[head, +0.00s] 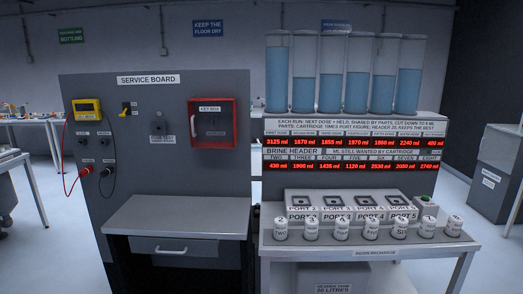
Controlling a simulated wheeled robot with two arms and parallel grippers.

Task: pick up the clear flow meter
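I cannot make out a clear flow meter in the head view. Several clear cylinders (330,72) holding blue liquid stand in a row at the top of the brine header (290,151) on the right, but nothing marks one as a flow meter. A shut drawer (172,247) sits under the grey ledge of the service board (190,85), and its inside is hidden. A red-framed key box (213,122) is on the board; its contents cannot be made out. Neither of my grippers is in view.
A yellow meter (87,110) with red and black leads hangs on the board's left. Several white numbered cartridges (311,230) line the bench front before the port block (347,198). The grey ledge (178,217) is bare. A grey cabinet (497,170) stands far right.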

